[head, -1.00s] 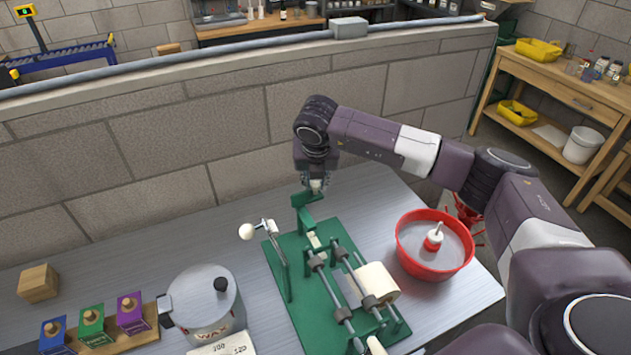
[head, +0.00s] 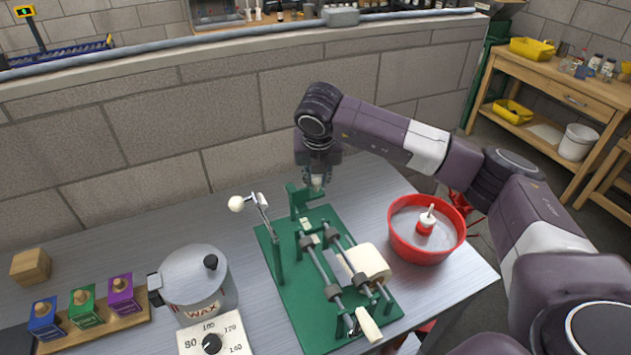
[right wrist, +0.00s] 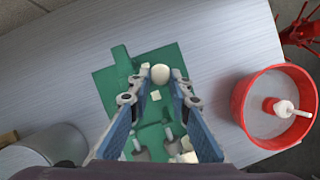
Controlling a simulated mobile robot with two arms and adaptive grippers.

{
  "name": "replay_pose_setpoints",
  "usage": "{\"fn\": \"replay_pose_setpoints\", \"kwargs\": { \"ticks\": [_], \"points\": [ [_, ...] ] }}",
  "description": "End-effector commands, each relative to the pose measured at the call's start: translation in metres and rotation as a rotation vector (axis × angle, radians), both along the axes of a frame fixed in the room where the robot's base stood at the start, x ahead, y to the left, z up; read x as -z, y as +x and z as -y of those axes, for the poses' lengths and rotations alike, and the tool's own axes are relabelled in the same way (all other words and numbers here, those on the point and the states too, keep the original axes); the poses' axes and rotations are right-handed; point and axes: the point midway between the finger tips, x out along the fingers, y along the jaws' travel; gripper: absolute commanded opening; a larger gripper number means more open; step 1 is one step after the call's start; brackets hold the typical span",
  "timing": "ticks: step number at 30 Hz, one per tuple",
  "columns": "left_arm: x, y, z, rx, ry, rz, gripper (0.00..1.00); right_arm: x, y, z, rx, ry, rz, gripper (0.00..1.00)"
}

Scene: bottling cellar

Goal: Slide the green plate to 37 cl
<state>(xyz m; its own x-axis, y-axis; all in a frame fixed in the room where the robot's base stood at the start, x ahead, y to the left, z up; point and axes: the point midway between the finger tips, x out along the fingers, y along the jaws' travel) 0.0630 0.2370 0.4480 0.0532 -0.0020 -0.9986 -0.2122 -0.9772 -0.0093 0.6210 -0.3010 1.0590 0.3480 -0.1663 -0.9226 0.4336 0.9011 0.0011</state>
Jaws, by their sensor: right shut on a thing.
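The green plate (head: 296,203) is the upright green piece at the far end of the green bench machine (head: 267,245). In the right wrist view the machine's base (right wrist: 103,85) lies below my fingers. My right gripper (head: 317,183) points down at the plate's top. In the right wrist view a round cream knob (right wrist: 160,75) sits between my fingertips, which are shut on it; the head view hides it. I cannot make out any 37 cl mark or scale figures. My left gripper is in neither current view.
The wax pot (head: 187,280), a wooden block (head: 31,266) and coloured blocks (head: 83,306) stand further left.

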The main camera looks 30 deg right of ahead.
Motion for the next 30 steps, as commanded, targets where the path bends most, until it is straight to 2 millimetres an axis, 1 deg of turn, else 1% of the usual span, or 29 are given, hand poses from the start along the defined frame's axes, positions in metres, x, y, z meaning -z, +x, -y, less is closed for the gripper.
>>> {"fn": "replay_pose_setpoints", "kwargs": {
  "ticks": [1,4,5,6,9,10,14,17,19,22,26,30],
  "points": [
    [0.0,0.006,0.0,0.0,-0.001,0.008,0.4,0.005,-0.003,0.001,0.003,-0.003,-0.014,0.0],
    [-0.001,0.022,0.001,0.0,-0.002,0.029,0.4,0.006,-0.003,0.001,0.003,-0.003,-0.015,0.0],
    [-0.001,0.027,0.002,0.0,-0.003,0.037,0.4,0.006,-0.003,0.001,0.003,-0.003,-0.015,0.2],
    [-0.002,0.033,0.002,0.0,-0.004,0.046,0.4,0.006,-0.003,0.001,0.003,-0.003,-0.015,0.25],
    [-0.003,0.042,0.003,0.0,-0.006,0.059,0.4,0.006,-0.003,0.001,0.002,-0.002,-0.013,0.36],
    [-0.003,0.042,0.003,0.001,-0.006,0.059,0.4,0.006,-0.003,0.001,0.002,-0.002,-0.013,0.37],
    [-0.002,0.039,0.003,0.001,-0.006,0.055,0.4,0.005,-0.002,0.0,0.0,-0.001,-0.01,0.37],
    [-0.002,0.033,0.003,0.001,-0.005,0.046,0.4,0.005,-0.002,0.0,0.001,-0.001,-0.008,0.37],
    [-0.001,0.023,0.0,0.002,-0.001,0.032,0.4,0.004,-0.001,0.0,0.001,-0.001,-0.007,0.37],
    [-0.001,0.023,-0.001,0.002,-0.001,0.032,0.4,-0.002,-0.002,-0.001,0.001,0.0,-0.004,0.37],
    [-0.001,0.025,0.0,0.002,-0.001,0.035,0.4,-0.021,-0.009,-0.004,0.0,0.001,-0.003,0.37],
    [-0.001,0.026,0.001,0.001,-0.002,0.035,0.4,-0.049,-0.019,-0.009,-0.001,0.0,-0.003,0.37]
  ]
}}
